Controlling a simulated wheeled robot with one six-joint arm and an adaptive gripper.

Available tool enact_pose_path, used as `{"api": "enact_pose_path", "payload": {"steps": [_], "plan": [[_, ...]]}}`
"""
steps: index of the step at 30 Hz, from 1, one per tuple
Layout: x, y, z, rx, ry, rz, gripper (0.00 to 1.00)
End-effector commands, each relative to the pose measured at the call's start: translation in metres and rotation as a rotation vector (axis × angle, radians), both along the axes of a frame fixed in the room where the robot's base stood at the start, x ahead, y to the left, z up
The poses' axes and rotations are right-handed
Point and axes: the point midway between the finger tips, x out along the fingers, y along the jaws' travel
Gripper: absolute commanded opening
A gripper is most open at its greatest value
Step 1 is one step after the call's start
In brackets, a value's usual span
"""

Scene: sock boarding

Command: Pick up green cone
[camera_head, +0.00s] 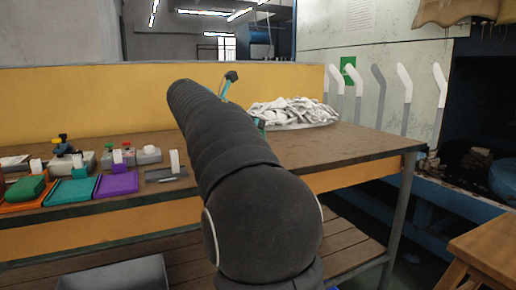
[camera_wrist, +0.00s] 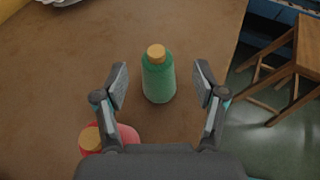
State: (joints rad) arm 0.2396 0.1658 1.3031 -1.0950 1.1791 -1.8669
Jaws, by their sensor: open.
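The green cone (camera_wrist: 158,80) stands on the brown tabletop in the wrist view. It looks like a green bottle-shaped cone with an orange-tan top. My gripper (camera_wrist: 162,82) is open, with one finger to the left of the green cone and one to the right. Clear gaps show between the cone and both fingers. In the head view my own arm hides the green cone and most of my gripper.
A red cone with a tan top (camera_wrist: 91,139) stands close by the left finger, partly hidden by it. The table (camera_head: 345,150) ends to the right; a wooden stool (camera_wrist: 306,50) is beyond. A white cloth pile (camera_head: 293,111) lies at the back.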

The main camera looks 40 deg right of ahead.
Motion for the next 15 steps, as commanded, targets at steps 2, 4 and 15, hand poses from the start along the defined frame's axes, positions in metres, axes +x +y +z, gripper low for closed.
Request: {"api": "enact_pose_path", "payload": {"steps": [2,4,15], "plan": [[0.0,-0.003,-0.001,0.0,-0.001,0.0,0.71],[0.001,-0.005,-0.002,0.0,-0.002,-0.001,0.71],[0.014,-0.045,-0.017,0.001,0.0,-0.002,0.71]]}}
